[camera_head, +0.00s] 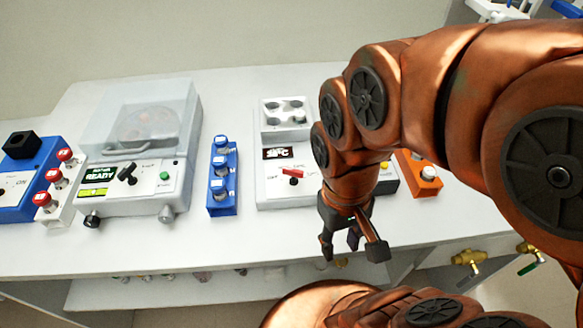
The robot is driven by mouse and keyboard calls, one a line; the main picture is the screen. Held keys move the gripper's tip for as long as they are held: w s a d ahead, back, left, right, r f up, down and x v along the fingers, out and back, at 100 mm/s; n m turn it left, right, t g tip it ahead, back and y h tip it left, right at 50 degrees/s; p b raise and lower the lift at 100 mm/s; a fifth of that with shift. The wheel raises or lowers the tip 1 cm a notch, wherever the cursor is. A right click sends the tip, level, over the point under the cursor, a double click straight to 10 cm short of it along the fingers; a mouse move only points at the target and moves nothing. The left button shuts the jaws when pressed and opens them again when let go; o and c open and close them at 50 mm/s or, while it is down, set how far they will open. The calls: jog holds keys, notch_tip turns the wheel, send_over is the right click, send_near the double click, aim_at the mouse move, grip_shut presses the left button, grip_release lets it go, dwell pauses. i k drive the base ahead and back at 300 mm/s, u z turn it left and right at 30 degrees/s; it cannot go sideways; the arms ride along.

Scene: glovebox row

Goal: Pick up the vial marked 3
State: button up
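A blue rack (222,181) stands upright on the white bench, left of the middle. It holds several small vials (220,168) in a front-to-back row, with blue and white tops. Their markings are too small to read, so I cannot tell which one is the vial marked 3. My gripper (350,250) hangs over the front part of the bench, to the right of and nearer than the rack.
A white centrifuge-like machine (147,165) with a clear lid stands left of the rack. A white heater-like block (287,160) with a red switch stands right. Red-topped pieces (54,176) and an orange button box (420,175) lie farther out. The front bench strip (240,240) is clear.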

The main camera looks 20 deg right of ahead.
aim_at(300, 114)
jog(key=z, duration=1.9)
jog(key=k, duration=1.4)
jog(key=u, duration=1.5)
jog(key=i, duration=0.5)
jog(key=u, duration=0.05)
